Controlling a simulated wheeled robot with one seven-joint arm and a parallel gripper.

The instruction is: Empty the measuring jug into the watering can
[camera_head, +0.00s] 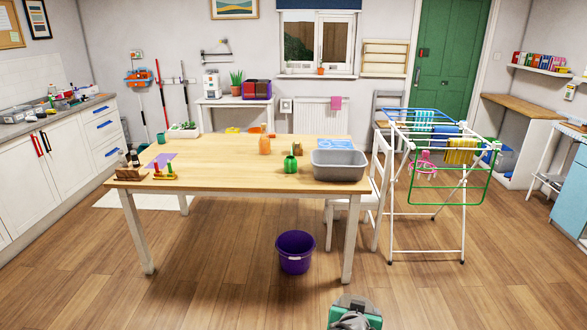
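A small round green vessel (291,165) stands on the wooden table, right of centre; it looks like the watering can, though its spout is hard to make out. An orange, jug-like vessel (265,146) stands behind it and to the left, apart from it. It may be the measuring jug, but it is too small to be sure, and its contents cannot be seen. A grey and teal part, probably mine, shows at the bottom edge, well in front of the table. No gripper fingers can be made out, and nothing is seen held.
The wooden table (218,150) has a grey basin (339,166) at its right end and small items at its left. A purple bucket (295,252) stands on the floor by its front. A white chair (380,190) and drying rack (436,215) stand right. Floor at front left is clear.

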